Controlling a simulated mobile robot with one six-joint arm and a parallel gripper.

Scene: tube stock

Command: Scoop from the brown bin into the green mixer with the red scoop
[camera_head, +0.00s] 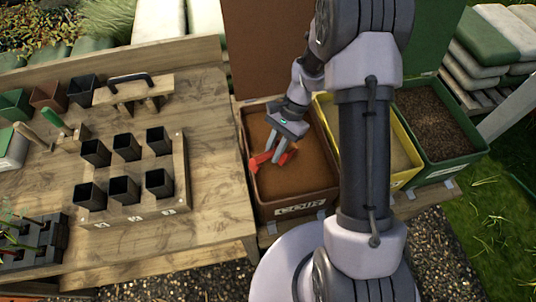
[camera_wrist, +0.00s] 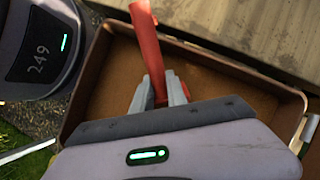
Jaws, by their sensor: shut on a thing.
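The brown bin (camera_head: 292,210), labelled COIR, holds a layer of orange-brown material. It also shows in the wrist view (camera_wrist: 245,72). My gripper (camera_head: 280,158) is over the inside of this bin, pointing down. It is shut on the red scoop (camera_head: 262,160), which also shows between the fingers in the wrist view (camera_wrist: 148,50). Whether the scoop touches the coir, and what it carries, I cannot tell. A green bin (camera_head: 452,166) with dark granular material stands at the right; I cannot tell whether it is the mixer.
A yellow bin (camera_head: 404,180) stands between the brown and green bins, partly hidden by my arm. A wooden bench (camera_head: 215,205) at the left carries several black pots (camera_head: 125,190), a wooden float (camera_head: 130,90) and a green-handled tool (camera_head: 56,122). Raised lids stand behind the bins.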

